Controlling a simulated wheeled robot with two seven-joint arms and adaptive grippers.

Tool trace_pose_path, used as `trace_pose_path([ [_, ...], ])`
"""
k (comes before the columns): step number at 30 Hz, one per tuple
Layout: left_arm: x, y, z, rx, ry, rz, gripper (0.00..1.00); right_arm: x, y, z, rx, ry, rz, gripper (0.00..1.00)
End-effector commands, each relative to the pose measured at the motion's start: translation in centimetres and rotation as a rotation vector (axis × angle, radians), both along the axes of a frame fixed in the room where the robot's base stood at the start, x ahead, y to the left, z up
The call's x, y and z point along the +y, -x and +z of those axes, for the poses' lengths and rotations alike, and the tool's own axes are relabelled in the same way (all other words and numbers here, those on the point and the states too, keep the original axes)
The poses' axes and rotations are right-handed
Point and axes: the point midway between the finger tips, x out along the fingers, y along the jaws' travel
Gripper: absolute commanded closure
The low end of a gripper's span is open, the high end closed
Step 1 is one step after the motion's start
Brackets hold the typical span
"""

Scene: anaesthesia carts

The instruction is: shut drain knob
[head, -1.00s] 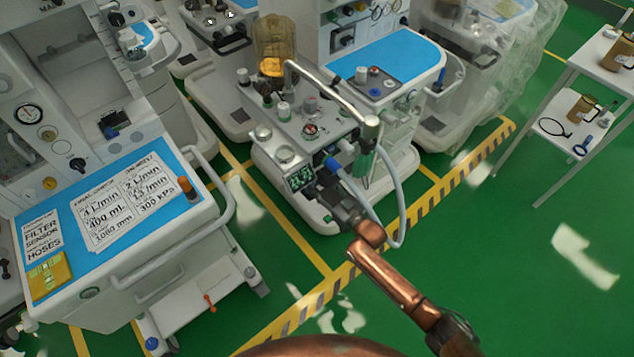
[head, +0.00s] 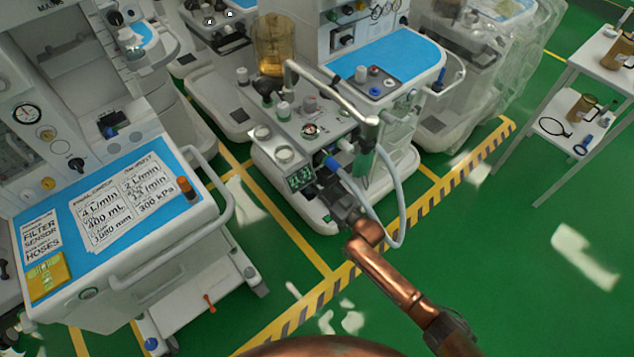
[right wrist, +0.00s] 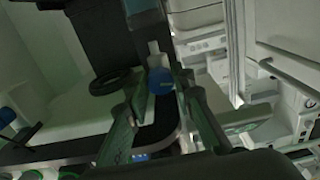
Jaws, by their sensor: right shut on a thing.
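A small blue knob (head: 332,163) shows at the front of the middle machine, beside its green-digit display. In the right wrist view the blue knob (right wrist: 161,81) sits between my two fingertips, on a pale stem. My right gripper (right wrist: 160,84) is shut on it. In the head view my copper-coloured right arm reaches in from the bottom right, and the dark right gripper (head: 335,184) is at the machine's front, its fingertips partly hidden. My left gripper is not in view.
A bent metal tube (head: 330,88) and pale hose (head: 398,200) hang close to my right gripper. An amber canister (head: 272,45) stands behind. A cart with printed sheets (head: 128,203) is at left, a white shelf (head: 573,138) at right. Green floor (head: 500,260) is open at lower right.

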Motion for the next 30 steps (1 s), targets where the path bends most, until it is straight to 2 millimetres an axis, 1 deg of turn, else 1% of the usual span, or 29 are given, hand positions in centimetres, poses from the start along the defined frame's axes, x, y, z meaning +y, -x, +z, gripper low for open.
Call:
trace_pose_path([
  [5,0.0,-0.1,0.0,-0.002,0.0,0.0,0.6,0.0,0.1,0.0,0.023,-0.03,0.001,1.0],
  [8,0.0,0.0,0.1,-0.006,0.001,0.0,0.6,0.1,0.1,0.0,0.082,-0.112,0.001,1.0],
  [12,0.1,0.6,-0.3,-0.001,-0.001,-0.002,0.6,0.1,0.1,0.0,0.193,-0.264,0.001,1.0],
  [16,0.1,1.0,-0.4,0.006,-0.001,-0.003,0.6,0.1,0.1,-0.1,0.267,-0.365,0.001,1.0],
  [20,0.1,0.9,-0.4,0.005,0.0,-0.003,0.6,0.1,0.1,-0.1,0.295,-0.403,0.001,1.0],
  [27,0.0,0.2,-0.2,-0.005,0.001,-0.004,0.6,0.1,0.2,-0.1,0.295,-0.403,0.001,1.0],
  [28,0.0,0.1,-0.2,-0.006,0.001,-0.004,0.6,0.1,0.2,-0.1,0.295,-0.403,0.001,0.76],
  [30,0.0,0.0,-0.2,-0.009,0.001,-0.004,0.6,0.1,0.2,-0.1,0.294,-0.402,0.001,0.72],
])
